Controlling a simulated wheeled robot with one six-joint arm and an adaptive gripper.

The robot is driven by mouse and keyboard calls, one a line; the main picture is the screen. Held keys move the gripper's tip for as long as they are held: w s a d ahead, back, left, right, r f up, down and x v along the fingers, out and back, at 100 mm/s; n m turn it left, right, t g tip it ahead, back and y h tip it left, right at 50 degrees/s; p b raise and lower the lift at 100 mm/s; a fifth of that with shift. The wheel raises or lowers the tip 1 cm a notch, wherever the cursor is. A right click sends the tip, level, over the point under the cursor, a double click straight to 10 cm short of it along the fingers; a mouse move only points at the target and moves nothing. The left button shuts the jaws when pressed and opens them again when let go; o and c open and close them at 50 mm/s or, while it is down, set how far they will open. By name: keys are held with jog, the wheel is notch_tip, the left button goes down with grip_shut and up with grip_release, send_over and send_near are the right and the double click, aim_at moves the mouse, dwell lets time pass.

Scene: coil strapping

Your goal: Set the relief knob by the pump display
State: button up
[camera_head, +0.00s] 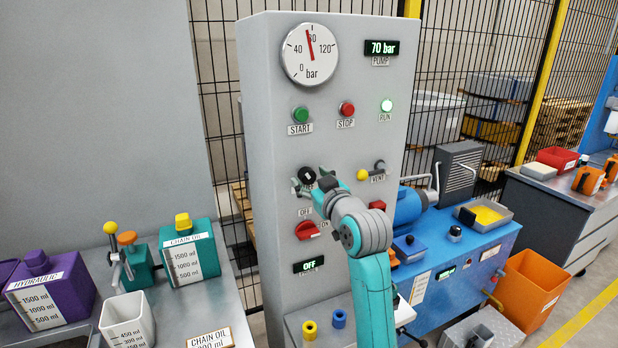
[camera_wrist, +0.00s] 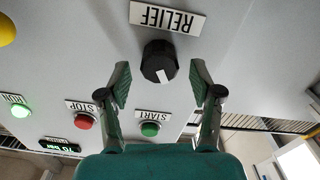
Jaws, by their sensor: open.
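The relief knob (camera_wrist: 158,60) is black with a white pointer mark, on the grey panel beside the RELIEF label (camera_wrist: 168,18), which appears upside down in the wrist view. In the head view the knob (camera_head: 307,175) is partly hidden by my gripper (camera_head: 316,183). My gripper (camera_wrist: 161,82) is open, its two fingers to either side of the knob in the wrist view; I cannot tell whether they reach around it. The pump display (camera_head: 381,48) reads 70 bar. The dial gauge (camera_head: 310,55) has its red needle near 60.
Above the knob are the green START button (camera_head: 301,115), red STOP button (camera_head: 347,109) and lit green RUN lamp (camera_head: 387,105). The yellow-tipped VENT lever (camera_head: 362,174) is close on the right. A red rotary switch (camera_head: 307,230) sits below, above a display reading OFF (camera_head: 308,265).

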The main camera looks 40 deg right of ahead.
jog(key=shift+x, duration=0.8)
jog(key=c, duration=1.1)
jog(key=shift+d+m, duration=0.1)
jog(key=shift+m, duration=2.1)
jog(key=shift+c, duration=0.2)
jog(key=o, duration=1.1)
jog(key=shift+o, duration=0.2)
jog(key=shift+s, duration=0.1)
jog(key=v, duration=1.2)
